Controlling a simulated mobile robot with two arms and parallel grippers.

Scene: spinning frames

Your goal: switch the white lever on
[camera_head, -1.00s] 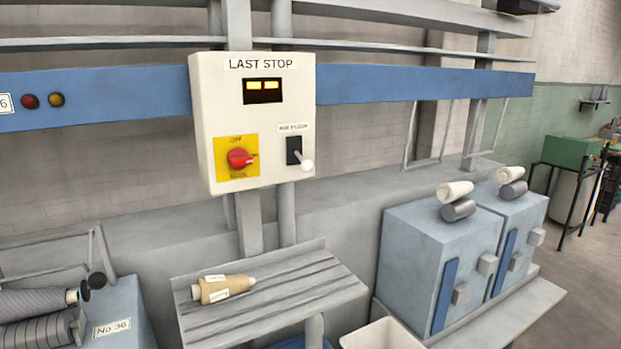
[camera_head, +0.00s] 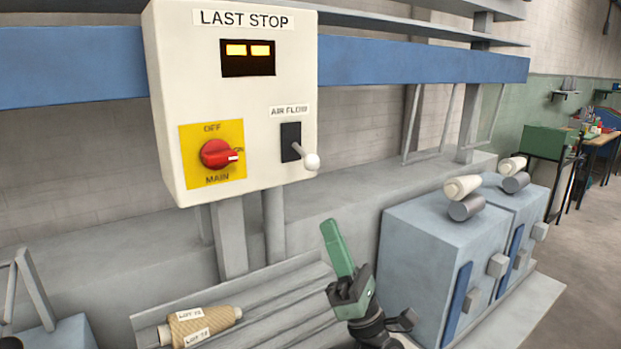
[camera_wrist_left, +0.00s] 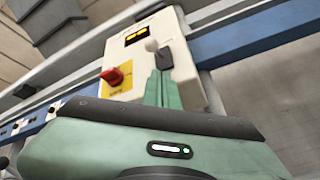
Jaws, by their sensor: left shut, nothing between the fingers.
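The white lever (camera_head: 307,157) sticks out of a black plate under the label AIR FLOW on the cream LAST STOP box (camera_head: 220,100). It slants downward and ends in a round white knob. The lever also shows in the left wrist view (camera_wrist_left: 152,46), just beyond my fingertips. My left gripper (camera_head: 331,228) has green fingers, pressed together and empty. It points up, below and slightly right of the lever, and looks apart from it in the head view. In the left wrist view my fingers (camera_wrist_left: 158,76) overlap the box's face. My right gripper is not in view.
A red rotary knob (camera_head: 221,153) on a yellow plate sits left of the lever. A ridged grey shelf (camera_head: 270,300) below holds a labelled tan cone (camera_head: 200,326). Blue-grey machine boxes (camera_head: 425,255) with bobbins stand right. The space before the box looks clear.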

